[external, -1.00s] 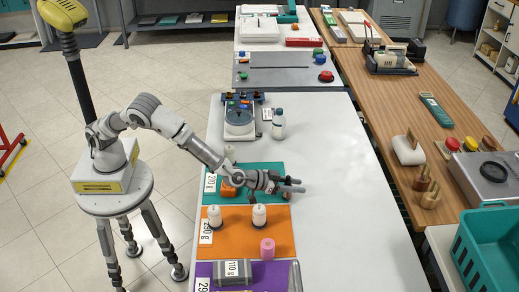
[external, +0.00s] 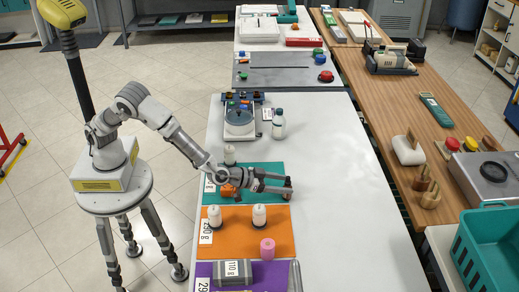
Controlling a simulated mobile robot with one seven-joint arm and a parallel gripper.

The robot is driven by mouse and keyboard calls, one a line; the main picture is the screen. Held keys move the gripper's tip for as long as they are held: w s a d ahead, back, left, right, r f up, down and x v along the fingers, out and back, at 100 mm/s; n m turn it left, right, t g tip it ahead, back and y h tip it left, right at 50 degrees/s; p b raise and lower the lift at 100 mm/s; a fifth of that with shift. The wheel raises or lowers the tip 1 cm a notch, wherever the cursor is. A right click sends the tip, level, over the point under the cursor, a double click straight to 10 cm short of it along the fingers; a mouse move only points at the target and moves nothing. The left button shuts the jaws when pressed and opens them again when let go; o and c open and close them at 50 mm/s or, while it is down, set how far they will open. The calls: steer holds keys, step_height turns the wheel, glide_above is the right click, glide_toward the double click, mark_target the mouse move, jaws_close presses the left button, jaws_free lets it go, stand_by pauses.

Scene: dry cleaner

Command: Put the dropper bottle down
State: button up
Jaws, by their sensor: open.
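My gripper (external: 286,189) is open, low over the right edge of the teal mat (external: 268,169). A small dark reddish-brown thing shows at its fingertips. It may be the dropper bottle, but it is too small and too covered to name, and I cannot tell whether the fingers touch it. A similar white one (external: 229,155) stands at the teal mat's back left.
An orange object (external: 229,189) sits on the teal mat by my wrist. A pink cylinder (external: 267,249) and a grey weight (external: 232,271) are nearer the front. A scale (external: 239,123) and a white bottle (external: 278,124) stand behind. The table's right side (external: 345,190) is clear.

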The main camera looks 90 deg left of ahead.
steer(key=p+v, duration=0.1)
steer(key=v, duration=0.5)
steer(key=shift+s+r, duration=0.15)
steer(key=shift+s, duration=0.15)
steer(key=s+a+r+m+g+h, duration=0.1)
steer(key=s+r+m+g+h, duration=0.25)
steer(key=s, duration=0.65)
steer(key=s+a+r+m+g+h, duration=0.1)
steer(key=s+r+m+g+h, duration=0.25)
steer(key=s, duration=0.65)
steer(key=s+a+r+n+y, duration=0.2)
steer(key=s+a+r, duration=0.1)
steer(key=s+a, duration=0.6)
steer(key=s+a+r+n+y, duration=0.2)
steer(key=s+a+r+n, duration=0.15)
steer(key=s+a, duration=0.55)
step_height(320, 180, up, 13)
steer(key=a+p, duration=0.1)
steer(key=p, duration=1.1)
steer(key=shift+w+a+m+g+p, duration=0.25)
steer(key=shift+w+m+g+p, duration=0.1)
steer(key=shift+g+p, duration=0.05)
